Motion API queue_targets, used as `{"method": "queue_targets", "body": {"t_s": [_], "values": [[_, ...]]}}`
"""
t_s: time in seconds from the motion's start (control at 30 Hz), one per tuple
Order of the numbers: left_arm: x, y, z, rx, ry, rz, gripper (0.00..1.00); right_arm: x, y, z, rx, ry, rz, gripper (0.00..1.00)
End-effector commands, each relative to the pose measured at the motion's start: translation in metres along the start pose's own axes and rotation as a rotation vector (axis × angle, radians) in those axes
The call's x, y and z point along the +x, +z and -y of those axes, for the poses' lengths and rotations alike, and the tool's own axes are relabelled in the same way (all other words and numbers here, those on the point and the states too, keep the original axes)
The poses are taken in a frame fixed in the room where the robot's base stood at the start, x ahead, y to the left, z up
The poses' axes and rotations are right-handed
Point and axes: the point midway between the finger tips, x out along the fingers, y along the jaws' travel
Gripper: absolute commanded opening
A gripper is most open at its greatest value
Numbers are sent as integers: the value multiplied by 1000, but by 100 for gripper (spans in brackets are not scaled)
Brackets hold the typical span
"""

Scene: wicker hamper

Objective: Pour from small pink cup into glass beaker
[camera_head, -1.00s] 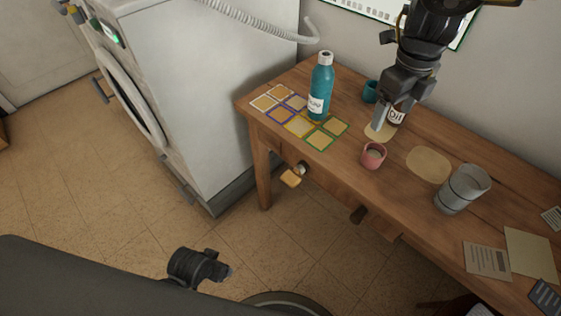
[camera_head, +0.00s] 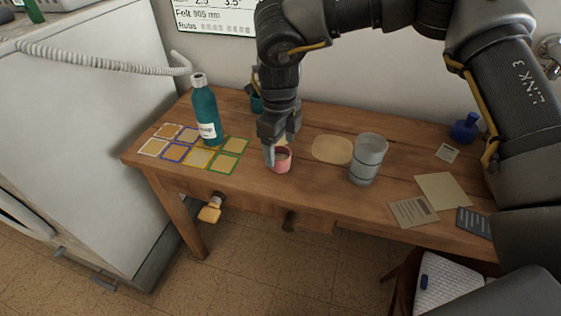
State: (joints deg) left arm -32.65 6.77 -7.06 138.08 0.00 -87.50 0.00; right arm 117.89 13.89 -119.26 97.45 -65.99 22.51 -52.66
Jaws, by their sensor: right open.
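The small pink cup (camera_head: 281,162) stands upright near the front edge of the wooden table. My right gripper (camera_head: 272,148) points down from above at the cup's left and back side. Its jaws are open, and one finger shows at the cup's left rim. The other finger is hard to make out, so I cannot tell whether the cup is between them. The glass beaker (camera_head: 367,160) stands upright to the right of the cup, clear of the gripper. My left gripper is out of view.
A tall teal bottle (camera_head: 205,112) stands left of the gripper, behind coloured square tiles (camera_head: 199,158). A teal cup (camera_head: 256,104) is partly hidden behind my arm. A round tan mat (camera_head: 332,150) lies between cup and beaker. Papers (camera_head: 443,190) and a blue bottle (camera_head: 465,128) are at right.

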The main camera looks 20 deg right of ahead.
Motion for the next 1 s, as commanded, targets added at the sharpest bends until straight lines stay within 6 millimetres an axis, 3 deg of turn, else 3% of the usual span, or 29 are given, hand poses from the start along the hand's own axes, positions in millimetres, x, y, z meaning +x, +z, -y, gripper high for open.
{"method": "queue_targets", "body": {"t_s": [0.23, 0.4, 0.7, 1.0], "values": [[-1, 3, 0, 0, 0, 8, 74, 25, -1, 2, 0, -1, -3, 76], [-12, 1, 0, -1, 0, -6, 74, 46, -2, 2, 0, -1, -2, 76], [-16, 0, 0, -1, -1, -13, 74, 51, -1, 2, 0, -1, 0, 76], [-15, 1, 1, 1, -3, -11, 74, 51, -1, 2, 0, -1, 0, 39]]}}
